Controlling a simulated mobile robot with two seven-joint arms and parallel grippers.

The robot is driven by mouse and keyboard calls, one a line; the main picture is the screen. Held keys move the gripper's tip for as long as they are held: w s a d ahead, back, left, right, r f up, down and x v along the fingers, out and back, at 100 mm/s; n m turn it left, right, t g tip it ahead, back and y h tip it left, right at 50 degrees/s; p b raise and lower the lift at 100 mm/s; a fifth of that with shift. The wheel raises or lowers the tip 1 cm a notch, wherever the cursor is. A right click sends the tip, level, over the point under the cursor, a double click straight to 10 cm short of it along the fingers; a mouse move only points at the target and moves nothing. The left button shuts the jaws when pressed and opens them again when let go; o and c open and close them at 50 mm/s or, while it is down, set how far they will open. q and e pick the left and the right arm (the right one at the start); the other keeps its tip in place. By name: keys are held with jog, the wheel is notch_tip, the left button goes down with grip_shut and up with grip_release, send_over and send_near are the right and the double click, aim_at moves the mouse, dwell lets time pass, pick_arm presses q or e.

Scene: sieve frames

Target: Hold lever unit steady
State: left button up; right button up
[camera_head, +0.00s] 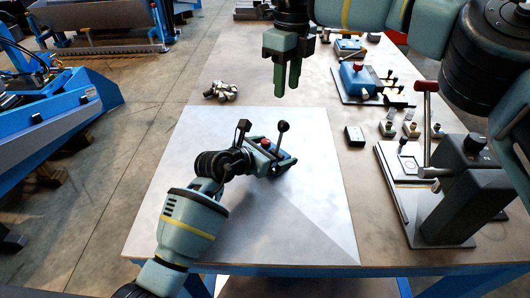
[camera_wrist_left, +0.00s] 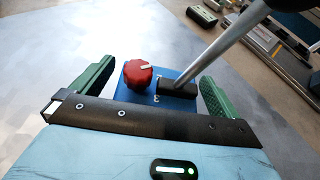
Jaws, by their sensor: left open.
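The lever unit (camera_head: 284,162) is a blue block with a red knob (camera_head: 265,143) and an upright lever with a dark ball top (camera_head: 283,127). It lies on the pale sheet on the table. My left gripper (camera_head: 270,156) is open around it. In the left wrist view, the unit's blue top (camera_wrist_left: 171,102) and red knob (camera_wrist_left: 138,74) sit between the two green fingers, with a gap visible beside the knob. The grey lever crosses that view at upper right.
A second blue unit with a red knob (camera_head: 358,80) stands on a plate at the back right. Several small parts (camera_head: 411,128) and a dark press-like fixture (camera_head: 455,190) are on the right. The front sheet (camera_head: 310,215) is clear.

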pick_arm(q)
jog(key=shift+w+d+f, duration=0.15)
jog(key=shift+w+d, duration=0.1)
jog(key=shift+d, duration=0.05)
jog(key=c, duration=1.3)
jog(key=shift+o, duration=0.2)
jog(key=c, duration=0.3)
jog(key=shift+c, duration=0.2)
